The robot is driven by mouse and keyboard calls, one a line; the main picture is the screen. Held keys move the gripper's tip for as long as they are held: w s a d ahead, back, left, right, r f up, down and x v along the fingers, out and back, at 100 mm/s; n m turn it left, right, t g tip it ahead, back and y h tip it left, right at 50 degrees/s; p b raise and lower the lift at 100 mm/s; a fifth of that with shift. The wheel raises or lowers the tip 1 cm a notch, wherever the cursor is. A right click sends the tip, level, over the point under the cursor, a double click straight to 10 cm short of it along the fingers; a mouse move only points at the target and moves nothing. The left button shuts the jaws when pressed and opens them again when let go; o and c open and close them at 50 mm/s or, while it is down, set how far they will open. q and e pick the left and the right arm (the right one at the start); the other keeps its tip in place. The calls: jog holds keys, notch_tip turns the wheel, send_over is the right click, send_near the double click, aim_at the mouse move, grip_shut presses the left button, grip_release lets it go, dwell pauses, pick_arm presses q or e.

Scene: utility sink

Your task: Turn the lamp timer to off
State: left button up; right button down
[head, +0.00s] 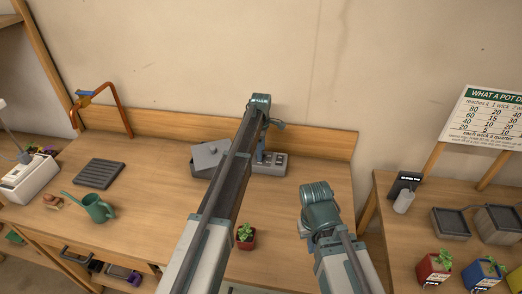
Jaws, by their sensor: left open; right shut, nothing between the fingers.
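A grey box with small dials on its face (275,168) stands at the back of the wooden bench and looks like the lamp timer. My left arm crosses in front of it and hides its left part. My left gripper (262,155) points down at the box, open, with its fingertips close over or against it; contact cannot be told. The dial's setting is too small to read. My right gripper (304,226) is shut and empty over the right part of the bench, away from the box, with its fingers mostly hidden by the wrist.
A grey lidded box (207,157) stands left of the timer. A small potted plant (245,236) sits between my arms. A watering can (96,207), a dark ribbed tray (99,174) and a white device (28,180) are further left. A second table (400,238) stands right.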

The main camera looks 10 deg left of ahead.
pick_arm(q)
notch_tip(320, 180, up, 14)
jog(key=p, duration=1.3)
jog(key=shift+f, duration=0.2)
jog(key=s+d+f+m+b, duration=0.3)
jog(key=s+m, duration=0.4)
jog(key=s, duration=0.6)
jog(key=s+d+f+m+b, duration=0.2)
jog(key=s+m, duration=0.5)
jog(key=s, duration=0.6)
jog(key=s+d+f+m+y+b, duration=0.1)
jog(key=s+d+f+m+b, duration=0.2)
jog(key=s, duration=1)
jog(key=d+m, duration=0.2)
jog(key=m, duration=0.3)
jog(key=shift+d+f+b, duration=0.3)
jog(key=shift+d+f, duration=0.05)
jog(key=shift+f, duration=0.05)
